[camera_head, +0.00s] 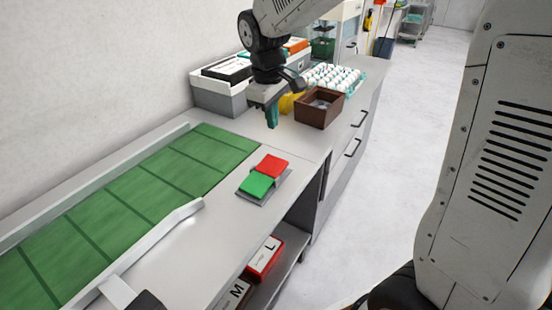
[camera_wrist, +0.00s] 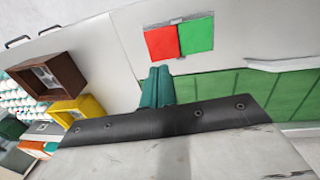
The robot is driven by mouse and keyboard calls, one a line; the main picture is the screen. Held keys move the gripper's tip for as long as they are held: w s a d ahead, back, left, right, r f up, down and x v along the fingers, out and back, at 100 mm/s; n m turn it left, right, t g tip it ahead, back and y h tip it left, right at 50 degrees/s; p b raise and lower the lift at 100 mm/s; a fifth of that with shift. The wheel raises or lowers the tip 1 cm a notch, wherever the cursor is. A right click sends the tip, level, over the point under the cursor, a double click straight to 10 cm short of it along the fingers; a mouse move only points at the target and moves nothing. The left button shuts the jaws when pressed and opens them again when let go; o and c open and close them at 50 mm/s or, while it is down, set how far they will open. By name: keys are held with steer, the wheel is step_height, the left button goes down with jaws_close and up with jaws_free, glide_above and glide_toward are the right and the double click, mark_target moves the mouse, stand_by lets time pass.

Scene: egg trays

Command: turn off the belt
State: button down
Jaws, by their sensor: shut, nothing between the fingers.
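The green belt (camera_head: 120,205) runs along the counter on the left in the head view; it also shows at the right in the wrist view (camera_wrist: 250,88). The wrist view shows the red button (camera_wrist: 161,43) and the green button (camera_wrist: 197,35) side by side. My gripper (camera_head: 271,122) has teal fingers, shut and empty, pointing down above the counter beyond the buttons. In the wrist view its fingertips (camera_wrist: 157,72) appear just below the buttons, apart from them.
A brown box (camera_head: 319,110) and a yellow box (camera_head: 290,103) stand close to the right of my gripper, with an egg tray (camera_head: 335,78) behind. A grey and white bin (camera_head: 222,95) stands by the wall. A metal rail (camera_head: 150,245) edges the belt.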

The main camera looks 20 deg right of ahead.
mark_target(277, 166)
steer(key=shift+f, duration=0.1)
steer(key=f, duration=0.4)
steer(key=d+f, duration=0.1)
steer(key=f, duration=0.4)
steer(key=w+f, duration=0.1)
steer(key=f, duration=0.3)
steer(key=shift+d+f, duration=0.25)
steer(key=shift+f, duration=0.1)
